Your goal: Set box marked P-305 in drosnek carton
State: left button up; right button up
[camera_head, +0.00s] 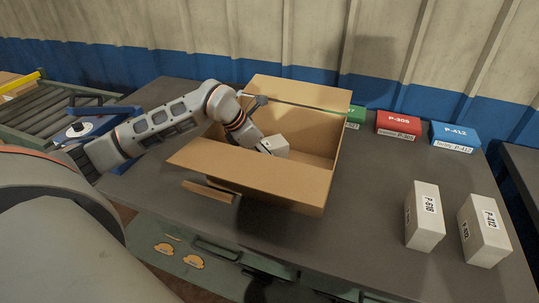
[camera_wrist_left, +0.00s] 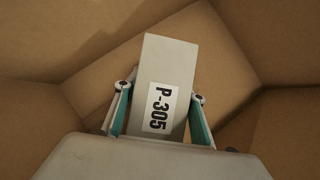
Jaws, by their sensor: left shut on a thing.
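The pale grey box marked P-305 (camera_wrist_left: 163,70) is held in my left gripper (camera_wrist_left: 163,94), with its label facing the left wrist camera. In the head view the box (camera_head: 275,146) is at the tip of my left gripper (camera_head: 262,146), inside the opening of a large brown carton (camera_head: 265,183). Carton walls surround the box in the wrist view. I cannot tell whether the box touches the carton floor. No drosnek name is readable on the carton. My right gripper is out of view.
Two pale boxes, P-618 (camera_head: 424,217) and P-412 (camera_head: 483,231), stand at the table's right. Green (camera_head: 355,116), red P-305 (camera_head: 398,125) and blue P-412 (camera_head: 454,136) boxes line the back. The carton's front flap is spread outward.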

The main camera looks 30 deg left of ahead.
pick_arm(q)
jog(key=o, duration=1.4)
jog(key=shift+o, duration=0.2)
jog(key=v, duration=1.2)
